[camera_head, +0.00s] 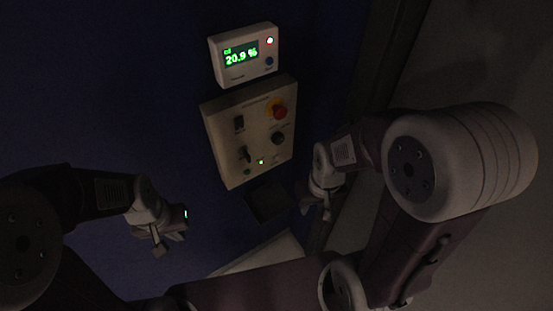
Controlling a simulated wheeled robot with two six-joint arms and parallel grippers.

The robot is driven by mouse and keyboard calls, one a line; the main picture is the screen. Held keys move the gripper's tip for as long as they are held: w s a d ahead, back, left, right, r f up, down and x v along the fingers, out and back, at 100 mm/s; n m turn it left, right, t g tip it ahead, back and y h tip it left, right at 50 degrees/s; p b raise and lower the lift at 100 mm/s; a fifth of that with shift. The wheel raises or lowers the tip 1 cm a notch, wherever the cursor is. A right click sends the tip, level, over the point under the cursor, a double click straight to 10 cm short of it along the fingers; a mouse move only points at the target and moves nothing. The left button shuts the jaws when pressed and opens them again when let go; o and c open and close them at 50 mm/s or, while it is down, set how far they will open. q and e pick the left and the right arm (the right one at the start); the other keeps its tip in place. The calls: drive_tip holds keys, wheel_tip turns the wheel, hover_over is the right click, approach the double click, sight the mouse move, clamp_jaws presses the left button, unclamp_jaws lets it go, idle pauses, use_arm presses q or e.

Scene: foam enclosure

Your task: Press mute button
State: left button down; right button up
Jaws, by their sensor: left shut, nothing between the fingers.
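A white monitor box (231,75) on the dark blue wall shows "20.9 %" in green on its display (241,55). A small blue button (269,61) sits at its lower right, below a lit red lamp (270,41). The lettering by the button is too small to read. My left gripper (159,247) is shut and empty, low and left of the monitor, touching nothing I can make out. My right gripper (316,209) is below and right of the monitor, away from the button. Its fingers are too dark to judge.
A beige control panel (222,168) hangs right below the monitor, with a red emergency stop knob (279,112), a dark dial (278,138) and switches. A dark box (268,202) is beneath it. The wall left of the monitor is bare. A dark frame edge runs at right.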

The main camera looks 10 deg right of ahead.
clamp_jaws()
idle(1.5)
